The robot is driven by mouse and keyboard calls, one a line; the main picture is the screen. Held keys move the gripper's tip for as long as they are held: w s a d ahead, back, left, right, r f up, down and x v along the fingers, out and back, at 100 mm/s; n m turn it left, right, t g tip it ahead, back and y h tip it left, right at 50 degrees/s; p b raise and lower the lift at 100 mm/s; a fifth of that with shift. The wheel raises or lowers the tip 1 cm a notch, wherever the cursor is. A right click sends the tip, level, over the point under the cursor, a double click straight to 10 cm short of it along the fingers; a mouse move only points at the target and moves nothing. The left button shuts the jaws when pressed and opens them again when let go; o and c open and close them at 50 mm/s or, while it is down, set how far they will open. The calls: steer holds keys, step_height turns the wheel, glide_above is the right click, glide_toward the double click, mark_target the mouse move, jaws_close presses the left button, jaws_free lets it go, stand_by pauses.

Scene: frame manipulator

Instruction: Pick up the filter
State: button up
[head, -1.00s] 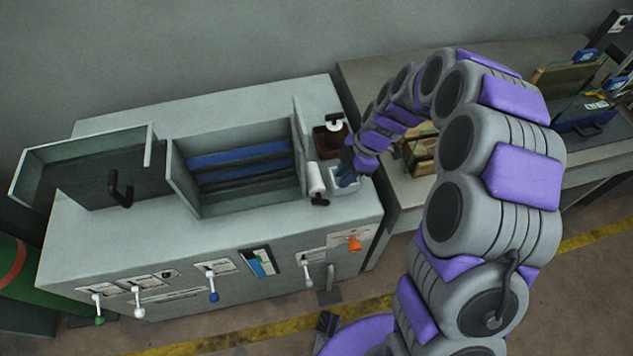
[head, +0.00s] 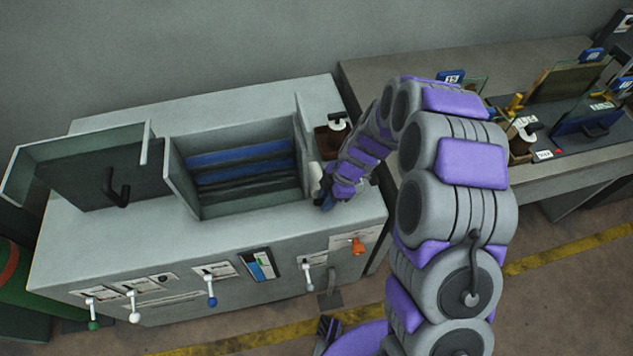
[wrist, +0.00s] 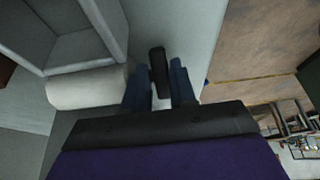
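A white cylinder, which I take to be the filter (wrist: 88,88), lies beside the open bin on the grey cabinet. In the head view the filter (head: 315,174) is partly hidden by my arm. A black handle-like piece (wrist: 158,70) is just off its right end in the wrist view; whether they join is hidden. My gripper (wrist: 161,78) is open, its two blue fingers on either side of the black piece, with gaps visible. In the head view my gripper (head: 326,196) is at the right end of the cabinet, mostly hidden by the wrist.
The open bin (head: 178,178) has blue slats inside, with a dark hinged lid (head: 85,180) to its left. Several levers line the cabinet front. A brown container (head: 327,142) with a white-and-black item stands behind my gripper. A second workbench (head: 420,70) is at right.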

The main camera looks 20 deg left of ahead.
steer(key=shift+a, duration=0.35)
steer(key=shift+d+r, duration=0.1)
steer(key=shift+d, duration=0.5)
jaws_close()
